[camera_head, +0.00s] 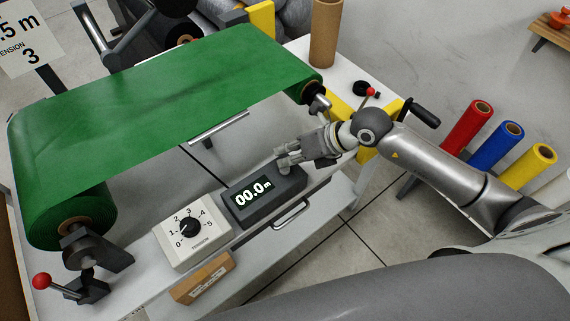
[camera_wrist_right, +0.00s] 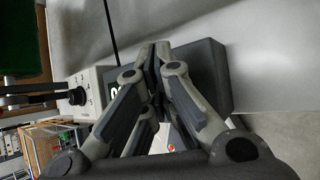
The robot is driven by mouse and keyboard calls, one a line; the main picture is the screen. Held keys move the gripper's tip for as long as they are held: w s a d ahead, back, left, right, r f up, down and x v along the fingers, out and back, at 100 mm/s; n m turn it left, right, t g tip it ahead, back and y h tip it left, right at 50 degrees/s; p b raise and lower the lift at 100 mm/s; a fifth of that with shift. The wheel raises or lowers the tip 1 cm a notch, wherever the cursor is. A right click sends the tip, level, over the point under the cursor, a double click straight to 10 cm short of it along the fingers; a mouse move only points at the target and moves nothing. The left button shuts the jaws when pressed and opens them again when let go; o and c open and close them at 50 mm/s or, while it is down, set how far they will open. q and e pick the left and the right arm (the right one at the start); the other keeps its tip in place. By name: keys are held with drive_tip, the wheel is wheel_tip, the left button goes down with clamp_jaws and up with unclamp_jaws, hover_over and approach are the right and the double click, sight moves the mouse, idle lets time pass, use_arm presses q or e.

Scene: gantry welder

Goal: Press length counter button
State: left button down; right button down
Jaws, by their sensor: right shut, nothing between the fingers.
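The length counter (camera_head: 262,208) is a dark grey box on the white table of the machine, with a lit display (camera_head: 252,194) reading 00.0m. My right gripper (camera_head: 284,161) is shut and empty, with its fingertips over or against the far right part of the counter. I cannot tell whether they touch it. The counter's button is not visible; the gripper covers that part. In the right wrist view the shut fingers (camera_wrist_right: 156,52) lie in front of the dark counter body (camera_wrist_right: 209,75), and part of the display shows beside them. My left gripper is not in view.
A white tension dial box (camera_head: 177,249) stands left of the counter. Green sheet (camera_head: 160,90) stretches between rollers behind it. A red-knobbed lever (camera_head: 42,281) is at front left, another red knob (camera_head: 370,92) near my right wrist. Red, blue and yellow rolls (camera_head: 497,145) stand at right.

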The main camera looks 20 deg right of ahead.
drive_tip(key=shift+r, duration=0.4)
wheel_tip(320, 180, up, 6)
drive_tip(key=p, duration=0.4)
drive_tip(key=shift+p, duration=0.35)
drive_tip(key=shift+a, duration=0.1)
idle(0.5)
